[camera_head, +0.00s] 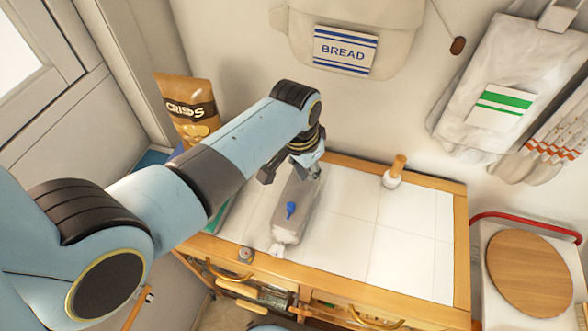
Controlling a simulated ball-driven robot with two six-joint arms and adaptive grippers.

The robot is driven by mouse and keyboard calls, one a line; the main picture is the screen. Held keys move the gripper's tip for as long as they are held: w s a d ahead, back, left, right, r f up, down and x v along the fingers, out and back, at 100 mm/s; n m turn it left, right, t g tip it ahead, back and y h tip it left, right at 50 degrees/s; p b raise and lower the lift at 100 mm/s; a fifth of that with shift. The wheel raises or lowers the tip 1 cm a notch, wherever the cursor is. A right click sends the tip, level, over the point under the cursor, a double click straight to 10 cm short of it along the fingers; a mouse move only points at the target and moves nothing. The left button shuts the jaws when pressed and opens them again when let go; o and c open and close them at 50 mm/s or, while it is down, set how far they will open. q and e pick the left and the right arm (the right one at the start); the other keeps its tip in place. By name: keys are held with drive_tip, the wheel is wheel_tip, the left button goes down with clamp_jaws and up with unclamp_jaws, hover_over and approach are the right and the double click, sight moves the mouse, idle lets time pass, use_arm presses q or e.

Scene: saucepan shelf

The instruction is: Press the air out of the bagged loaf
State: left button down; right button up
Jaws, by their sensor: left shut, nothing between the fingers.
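The bagged loaf (293,222) lies lengthwise on the white tiled top of the wooden cabinet. Its bag is clear and greyish, with a blue clip or tag (291,210) on the upper side toward the near end. My left gripper (294,168) is over the far end of the loaf, pointing down, shut with nothing in it. It hides part of that end, and I cannot tell whether it touches the bag. My right gripper is not in view.
A crisps bag (188,108) stands behind my left arm. A wooden-handled item (395,172) stands at the back of the tiled top (405,235), which is clear to the right. A small metal item (245,255) sits at the front edge. A round wooden lid (529,274) is at right.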

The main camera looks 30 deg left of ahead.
use_arm(q)
drive_tip(key=shift+r+b, duration=0.3)
drive_tip(key=shift+r, duration=2.05)
